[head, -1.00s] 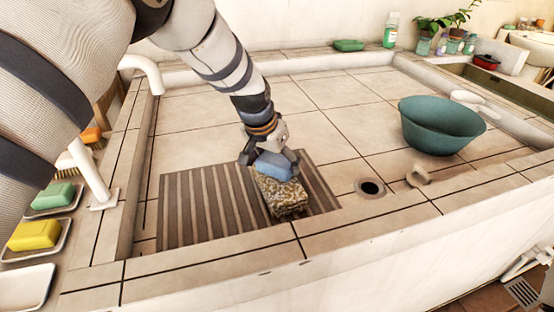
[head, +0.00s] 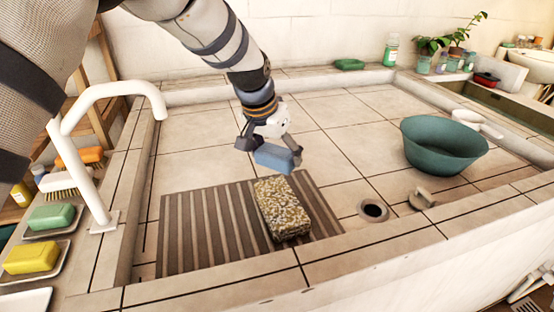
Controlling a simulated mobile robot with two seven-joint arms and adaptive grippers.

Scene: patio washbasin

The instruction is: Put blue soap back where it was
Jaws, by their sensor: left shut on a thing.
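The blue soap (head: 273,158) is a light blue block held in my left gripper (head: 268,146). The gripper is shut on it and holds it in the air, above and behind a speckled sponge-like block (head: 282,208). That block lies on the striped drain rack (head: 205,225) in the basin. At the left, a green soap (head: 51,217) and a yellow soap (head: 30,257) sit in white dishes. An empty-looking white dish (head: 25,301) lies in front of them, cut off by the frame's edge. My right gripper is not in view.
A white faucet (head: 85,160) stands on the left rim between the basin and the soap dishes. A teal bowl (head: 443,145), a drain hole (head: 373,210) and a stopper (head: 422,199) are at the right. A brush (head: 68,184) lies behind the green soap.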

